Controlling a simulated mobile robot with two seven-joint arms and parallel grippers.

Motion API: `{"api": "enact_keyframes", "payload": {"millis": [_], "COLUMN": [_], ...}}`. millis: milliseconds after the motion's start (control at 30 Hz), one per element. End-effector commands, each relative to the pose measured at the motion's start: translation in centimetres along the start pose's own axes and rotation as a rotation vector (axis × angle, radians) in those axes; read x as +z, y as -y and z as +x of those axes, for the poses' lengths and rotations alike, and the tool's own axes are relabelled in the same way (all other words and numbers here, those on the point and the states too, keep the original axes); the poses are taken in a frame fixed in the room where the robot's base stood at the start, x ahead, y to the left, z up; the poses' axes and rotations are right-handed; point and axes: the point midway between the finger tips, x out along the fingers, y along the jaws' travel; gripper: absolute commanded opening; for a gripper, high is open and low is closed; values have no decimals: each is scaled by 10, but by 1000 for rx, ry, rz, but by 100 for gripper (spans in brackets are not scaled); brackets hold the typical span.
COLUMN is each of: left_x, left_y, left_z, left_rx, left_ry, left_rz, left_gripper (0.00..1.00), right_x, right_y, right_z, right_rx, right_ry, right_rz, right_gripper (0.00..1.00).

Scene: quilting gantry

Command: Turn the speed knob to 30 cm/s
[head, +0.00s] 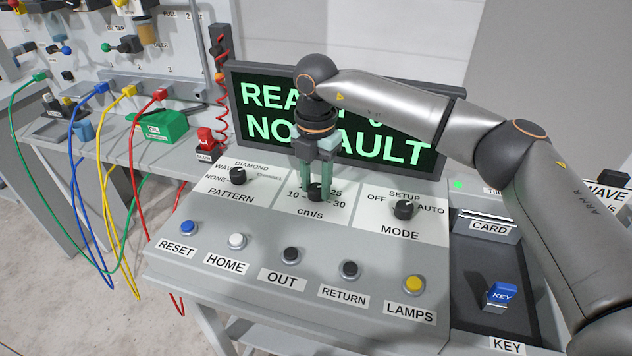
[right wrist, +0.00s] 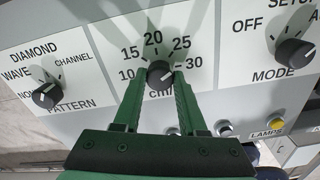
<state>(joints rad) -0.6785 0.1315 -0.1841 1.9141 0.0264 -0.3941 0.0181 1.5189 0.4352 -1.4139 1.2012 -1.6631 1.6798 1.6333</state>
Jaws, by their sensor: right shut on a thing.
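The black speed knob (head: 318,192) sits on the middle plate of the sloped console, marked cm/s. It also shows in the right wrist view (right wrist: 160,74), with 10, 15, 20, 25 and 30 around it. Its white pointer line appears to lie toward the right, near the 30 mark; the exact setting is hard to read. My right gripper (head: 317,188) reaches down from above, its green fingers shut on the knob's sides. The fingers (right wrist: 160,82) cover part of the cm/s label in the wrist view. My left gripper is not in view.
The pattern knob (head: 237,172) is to the left and the mode knob (head: 403,209) to the right. Several push buttons, such as the black OUT button (head: 290,255), line the front. A display (head: 262,125) reading ready and no fault stands behind. A blue key (head: 502,293) is at right.

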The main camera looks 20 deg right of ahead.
Motion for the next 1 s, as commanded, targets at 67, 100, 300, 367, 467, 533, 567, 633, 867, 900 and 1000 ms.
{"api": "enact_keyframes", "payload": {"millis": [67,100,300,367,467,533,567,633,867,900,1000], "left_x": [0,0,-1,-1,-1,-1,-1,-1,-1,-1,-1], "left_y": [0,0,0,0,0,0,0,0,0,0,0], "left_z": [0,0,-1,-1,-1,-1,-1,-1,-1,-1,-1], "left_rx": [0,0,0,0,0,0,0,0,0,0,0], "left_ry": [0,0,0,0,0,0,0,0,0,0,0], "left_rz": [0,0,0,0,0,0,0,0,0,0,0], "left_gripper": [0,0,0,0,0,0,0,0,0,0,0], "right_x": [1,1,1,1,1,1,1,1,2,2,2], "right_y": [0,0,-1,-1,-1,-1,-1,-1,0,0,0], "right_z": [-2,-2,-2,-2,-2,-2,-2,-2,-2,-2,-2], "right_rx": [4,4,5,5,5,5,5,5,5,5,5], "right_ry": [4,4,3,3,3,3,3,3,4,4,4], "right_rz": [72,109,276,319,381,418,432,460,513,517,522], "right_gripper": [0,0,0,0,0,0,0,0,0,0,0]}}
